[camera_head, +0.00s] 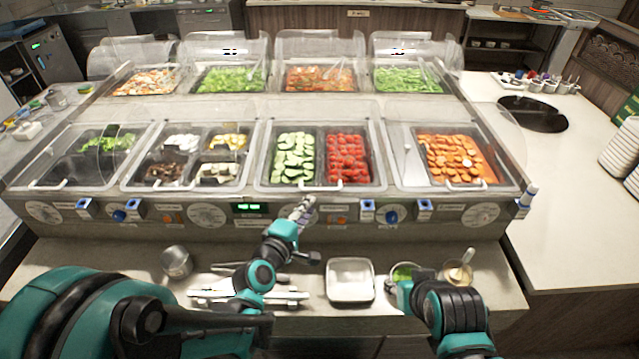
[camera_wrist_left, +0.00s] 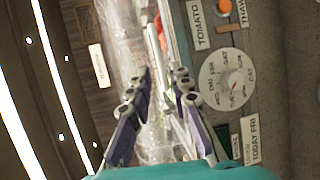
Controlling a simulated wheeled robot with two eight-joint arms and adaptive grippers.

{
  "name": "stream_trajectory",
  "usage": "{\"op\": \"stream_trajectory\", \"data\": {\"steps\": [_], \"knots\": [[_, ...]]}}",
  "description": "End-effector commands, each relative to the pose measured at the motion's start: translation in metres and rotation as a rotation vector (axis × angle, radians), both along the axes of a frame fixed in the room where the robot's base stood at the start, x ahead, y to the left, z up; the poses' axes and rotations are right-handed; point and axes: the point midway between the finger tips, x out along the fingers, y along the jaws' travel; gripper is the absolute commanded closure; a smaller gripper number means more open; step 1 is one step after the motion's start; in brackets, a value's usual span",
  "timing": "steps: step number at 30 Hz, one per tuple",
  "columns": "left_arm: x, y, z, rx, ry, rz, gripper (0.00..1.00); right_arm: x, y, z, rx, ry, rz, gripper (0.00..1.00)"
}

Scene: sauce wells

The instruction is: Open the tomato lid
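The tomato lid (camera_head: 318,187) is a clear cover over the front well that holds cucumber slices and red tomatoes (camera_head: 347,158). In the head view it appears down, its front edge just above the control panel. My left gripper (camera_head: 304,208) is at that front edge, near the middle of the well. In the left wrist view the fingers of my left gripper (camera_wrist_left: 157,88) stand apart, with clear material and a thin bright edge seen between and beyond them. I cannot tell whether they touch the lid. Part of my right arm shows at lower right, but its fingers do not show.
The control panel (camera_head: 207,215) with dials and buttons runs below the wells. A "TOMATO" label (camera_wrist_left: 199,22) shows in the left wrist view. A metal tray (camera_head: 349,295), a green bowl (camera_head: 405,271) and a metal cup (camera_head: 176,261) stand on the front ledge.

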Motion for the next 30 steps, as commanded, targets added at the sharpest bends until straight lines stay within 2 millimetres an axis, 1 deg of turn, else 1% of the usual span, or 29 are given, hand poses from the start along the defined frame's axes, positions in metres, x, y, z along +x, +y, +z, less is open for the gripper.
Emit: {"op": "stream_trajectory", "data": {"steps": [1, 5, 12, 15, 20, 27, 28, 30], "knots": [[0.002, -0.002, 0.001, -0.019, 0.0, 0.004, 0.8, 0.0, 0.0, 0.002, 0.0, 0.0, 0.0, 0.6], [0.014, -0.006, -0.003, -0.035, 0.001, 0.008, 0.8, 0.0, 0.0, -0.001, 0.0, 0.0, 0.0, 0.6], [0.05, -0.022, -0.011, -0.032, 0.0, 0.007, 0.8, 0.0, 0.0, -0.008, 0.0, 0.0, 0.0, 0.6], [0.062, -0.026, -0.014, -0.029, 0.001, 0.007, 0.8, 0.0, 0.0, -0.01, 0.0, 0.0, 0.0, 0.6], [0.071, -0.031, -0.015, -0.03, 0.001, 0.007, 0.8, 0.0, 0.0, -0.011, 0.0, 0.0, 0.0, 0.6], [0.072, -0.031, -0.014, -0.03, 0.001, 0.007, 0.8, 0.0, 0.0, -0.01, 0.0, 0.0, 0.0, 0.6], [0.072, -0.031, -0.014, -0.029, 0.001, 0.007, 0.83, 0.0, 0.0, -0.01, 0.0, 0.0, 0.0, 0.6], [0.072, -0.031, -0.014, -0.029, 0.001, 0.007, 1.0, 0.0, 0.0, -0.01, 0.0, 0.0, 0.0, 0.6]]}}
